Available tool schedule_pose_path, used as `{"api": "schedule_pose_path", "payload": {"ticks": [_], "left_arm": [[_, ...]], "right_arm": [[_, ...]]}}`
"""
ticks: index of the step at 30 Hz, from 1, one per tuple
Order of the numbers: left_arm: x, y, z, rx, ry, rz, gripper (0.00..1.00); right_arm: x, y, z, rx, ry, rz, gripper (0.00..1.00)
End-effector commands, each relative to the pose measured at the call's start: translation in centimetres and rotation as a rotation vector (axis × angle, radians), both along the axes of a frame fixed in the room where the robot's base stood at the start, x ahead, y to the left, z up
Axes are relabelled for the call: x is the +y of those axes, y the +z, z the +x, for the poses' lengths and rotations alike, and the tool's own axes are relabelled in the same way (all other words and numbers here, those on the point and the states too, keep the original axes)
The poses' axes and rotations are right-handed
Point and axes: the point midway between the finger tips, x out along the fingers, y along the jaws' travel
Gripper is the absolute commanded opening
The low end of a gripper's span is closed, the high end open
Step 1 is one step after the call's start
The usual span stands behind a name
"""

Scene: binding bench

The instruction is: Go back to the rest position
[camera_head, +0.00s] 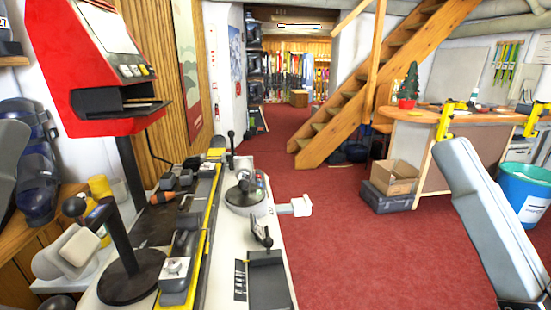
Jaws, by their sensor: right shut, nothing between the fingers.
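My right arm (487,220) shows as a long pale grey link at the right edge, slanting from the bottom right up toward the counter. Its jaws are shut with nothing between them; the fingertips are hard to make out. It is well apart from the bench, with red floor between. My left gripper is not in view. The binding bench (228,275) runs along the left, carrying a long yellow-edged rail (205,235), a round grey device (245,195) and dark clamps.
A red machine (75,70) stands at the left. A wooden counter (425,150) with two yellow clamps (445,122) is behind my right arm. A cardboard box (390,180), blue bin (522,195) and wooden stairs (375,70) stand beyond. The red floor (345,255) in the middle is clear.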

Motion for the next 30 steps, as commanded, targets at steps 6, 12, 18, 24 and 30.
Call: {"api": "schedule_pose_path", "payload": {"ticks": [6, 12, 18, 24, 30], "left_arm": [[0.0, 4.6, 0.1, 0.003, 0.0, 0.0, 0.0], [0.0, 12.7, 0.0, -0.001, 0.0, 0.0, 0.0], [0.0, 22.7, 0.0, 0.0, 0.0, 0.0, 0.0], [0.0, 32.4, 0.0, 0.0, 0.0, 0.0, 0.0], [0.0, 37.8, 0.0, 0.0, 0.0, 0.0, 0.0]], "right_arm": [[-5.2, 6.5, -1.1, -0.067, -0.38, -0.039, 0.0], [-5.2, 14.4, -1.0, -0.063, -0.377, -0.038, 0.0], [-5.2, 24.3, -1.0, -0.063, -0.375, -0.039, 0.0], [-5.2, 34.0, -1.0, -0.062, -0.375, -0.038, 0.0], [-5.2, 39.4, -0.9, -0.061, -0.374, -0.039, 0.0]]}}
